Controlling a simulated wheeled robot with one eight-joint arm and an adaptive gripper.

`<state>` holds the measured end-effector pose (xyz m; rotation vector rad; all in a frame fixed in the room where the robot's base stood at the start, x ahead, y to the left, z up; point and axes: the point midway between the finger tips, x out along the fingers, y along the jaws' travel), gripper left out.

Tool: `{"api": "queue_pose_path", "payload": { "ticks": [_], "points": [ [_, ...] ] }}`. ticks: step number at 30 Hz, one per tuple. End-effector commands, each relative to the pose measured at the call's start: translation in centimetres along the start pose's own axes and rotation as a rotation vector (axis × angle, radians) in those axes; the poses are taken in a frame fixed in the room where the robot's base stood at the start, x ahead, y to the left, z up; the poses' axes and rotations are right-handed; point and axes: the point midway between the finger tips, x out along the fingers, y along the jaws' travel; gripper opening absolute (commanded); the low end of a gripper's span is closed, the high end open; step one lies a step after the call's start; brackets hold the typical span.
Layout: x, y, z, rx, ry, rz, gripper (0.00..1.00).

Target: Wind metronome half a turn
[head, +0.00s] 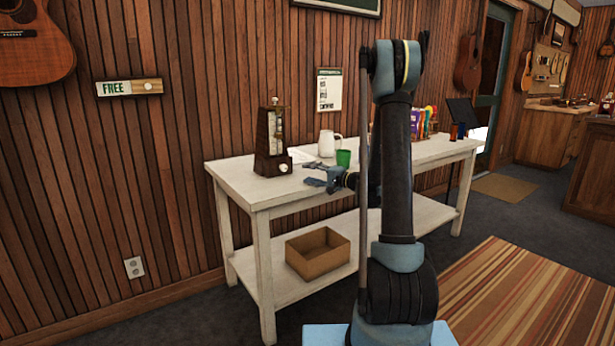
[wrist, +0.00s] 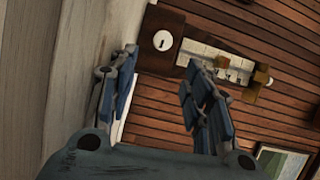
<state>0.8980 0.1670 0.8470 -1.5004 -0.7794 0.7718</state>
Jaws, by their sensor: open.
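The metronome (head: 270,142) is a dark brown, upright wooden case near the left end of the white table. A pale round winding knob (head: 283,168) sits low on its side. In the wrist view the metronome (wrist: 172,20) appears turned sideways, with the white knob (wrist: 162,40) beyond and between my fingers. My gripper (head: 312,179) is over the table, a little right of the metronome and apart from it. In the wrist view my gripper (wrist: 160,75) has its blue fingers spread, with nothing between them.
The white table (head: 232,172) also carries a white pitcher (head: 327,144), a green cup (head: 344,158) close to my gripper, and colourful items farther right. A cardboard box (head: 318,265) sits on the lower shelf. A wood-slat wall stands behind.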

Motion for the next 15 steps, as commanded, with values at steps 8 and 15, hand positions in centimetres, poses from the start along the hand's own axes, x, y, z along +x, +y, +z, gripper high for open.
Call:
{"api": "queue_pose_path", "payload": {
  "ticks": [8, 15],
  "points": [
    [0.05, -0.03, 0.07, -0.005, 0.0, 0.003, 0.47],
    [0.52, -0.69, 0.93, -0.135, 0.018, 0.071, 0.47]
  ]
}}
